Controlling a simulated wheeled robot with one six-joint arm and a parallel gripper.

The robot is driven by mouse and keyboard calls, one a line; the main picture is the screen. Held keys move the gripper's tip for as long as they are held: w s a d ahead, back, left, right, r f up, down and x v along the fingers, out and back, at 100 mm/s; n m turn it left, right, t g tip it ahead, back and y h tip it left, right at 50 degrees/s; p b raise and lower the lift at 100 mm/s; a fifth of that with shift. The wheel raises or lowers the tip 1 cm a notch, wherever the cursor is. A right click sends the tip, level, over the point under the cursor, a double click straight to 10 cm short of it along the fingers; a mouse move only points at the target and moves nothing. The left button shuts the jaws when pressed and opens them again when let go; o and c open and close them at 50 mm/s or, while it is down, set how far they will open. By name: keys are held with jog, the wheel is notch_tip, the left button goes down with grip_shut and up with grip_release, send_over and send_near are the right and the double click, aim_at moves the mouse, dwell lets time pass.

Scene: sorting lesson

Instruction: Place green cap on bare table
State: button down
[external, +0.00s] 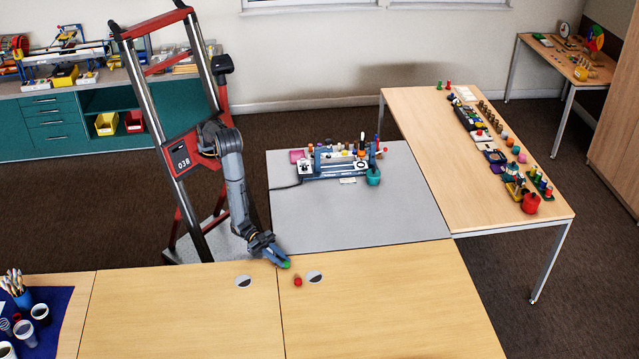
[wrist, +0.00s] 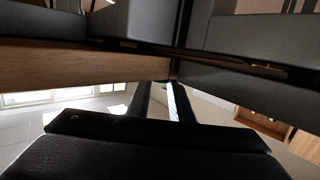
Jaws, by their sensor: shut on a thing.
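The green cap (external: 286,265) shows as a small green spot at the tip of my gripper (external: 283,261) in the external view. My gripper is shut on it, low near the far edge of the bare wooden table (external: 380,315). I cannot tell whether the cap touches the tabletop. In the wrist view my fingers (wrist: 168,100) run close together away from the camera, and the cap is almost wholly hidden.
A grey table (external: 410,215) behind holds a blue-grey device (external: 335,166) and small items. The front tabletop is mostly clear.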

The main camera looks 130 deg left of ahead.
jog(key=shift+f, duration=0.15)
jog(key=c, duration=2)
grip_release()
jog(key=shift+f, duration=0.1)
jog(key=o, duration=0.4)
jog(key=shift+r, duration=0.3)
jog(key=s, duration=0.4)
jog(key=s+r, duration=0.1)
jog(key=s, duration=0.3)
jog(key=s+a+b, duration=0.1)
jog(key=s, duration=0.2)
jog(key=shift+s+r, duration=0.35)
jog(key=shift+s, duration=0.05)
